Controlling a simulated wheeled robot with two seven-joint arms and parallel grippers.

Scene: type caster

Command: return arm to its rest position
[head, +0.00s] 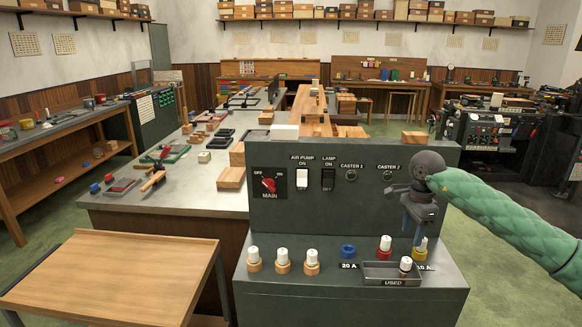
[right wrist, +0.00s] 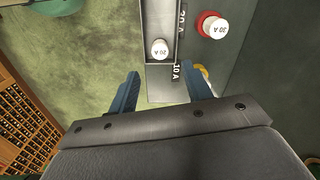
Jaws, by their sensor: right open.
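My right gripper (head: 418,240) hangs from the green-sleeved arm at the right of the grey control panel (head: 300,215). In the right wrist view its two blue fingers (right wrist: 162,90) are spread, with nothing held between them. They point at the console's edge near the 10 A label. The metal tray marked USED (head: 393,282) lies below the gripper and holds one white-topped fuse (head: 405,265), which reads 20 A in the right wrist view (right wrist: 160,48). My left gripper is not in view.
A red-based fuse (head: 385,247) and a yellow-based fuse (head: 420,247) stand close to the gripper. A blue ring (head: 347,251) has no white cap. Three orange-based fuses (head: 283,260) stand at left. A wooden side table (head: 110,275) is at front left. Green floor is clear at right.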

